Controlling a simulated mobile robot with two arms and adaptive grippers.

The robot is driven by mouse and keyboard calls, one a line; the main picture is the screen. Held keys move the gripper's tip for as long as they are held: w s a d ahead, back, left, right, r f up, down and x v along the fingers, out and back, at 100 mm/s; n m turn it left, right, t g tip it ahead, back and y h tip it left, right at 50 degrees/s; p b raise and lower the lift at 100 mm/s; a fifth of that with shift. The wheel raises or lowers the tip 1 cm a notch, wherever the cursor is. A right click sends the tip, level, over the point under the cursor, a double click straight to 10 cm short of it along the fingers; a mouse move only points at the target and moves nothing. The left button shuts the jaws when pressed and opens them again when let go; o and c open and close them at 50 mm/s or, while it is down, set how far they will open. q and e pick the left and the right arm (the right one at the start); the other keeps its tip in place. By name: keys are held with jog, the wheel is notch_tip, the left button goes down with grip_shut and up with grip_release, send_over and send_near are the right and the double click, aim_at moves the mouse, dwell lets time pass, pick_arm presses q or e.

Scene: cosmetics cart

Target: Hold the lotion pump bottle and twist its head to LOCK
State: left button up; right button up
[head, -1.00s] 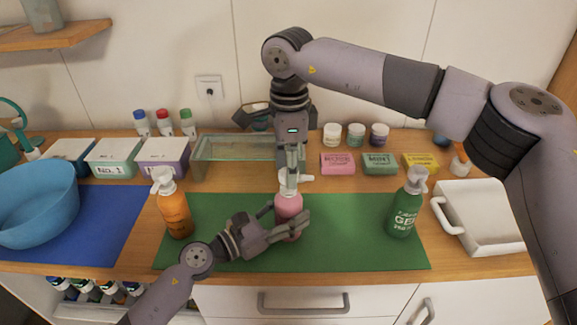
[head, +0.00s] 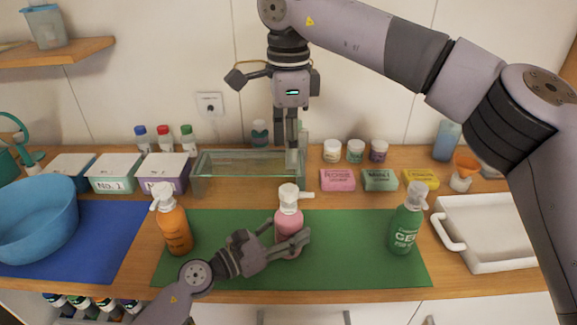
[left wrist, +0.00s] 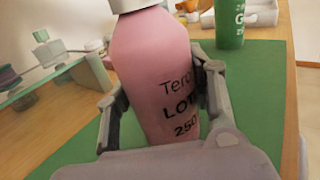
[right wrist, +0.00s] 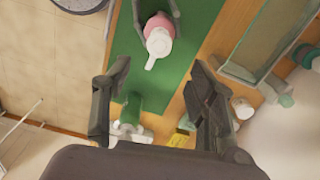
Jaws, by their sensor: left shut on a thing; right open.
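The pink lotion pump bottle (head: 289,221) stands upright on the green mat (head: 340,270) in the head view. Its white pump head (head: 289,194) has the spout pointing right. My left gripper (head: 287,243) is shut around the bottle's body. The left wrist view shows the pink body (left wrist: 155,75) between the fingers, with part of the lettering visible. My right gripper (head: 291,150) is raised above and behind the bottle, apart from it. In the right wrist view its fingers (right wrist: 158,105) are open and empty, and the white pump head (right wrist: 158,43) shows beyond them.
An orange pump bottle (head: 176,232) stands left on the mat and a green gel bottle (head: 406,225) right. A glass tray (head: 230,178) lies behind, near my right gripper. Soap boxes, including a pink one (head: 337,180), and a white tray (head: 485,262) are to the right.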

notch_tip(320, 180, up, 2)
jog(key=shift+r, duration=0.25)
pick_arm(q)
jog(key=o, duration=1.5)
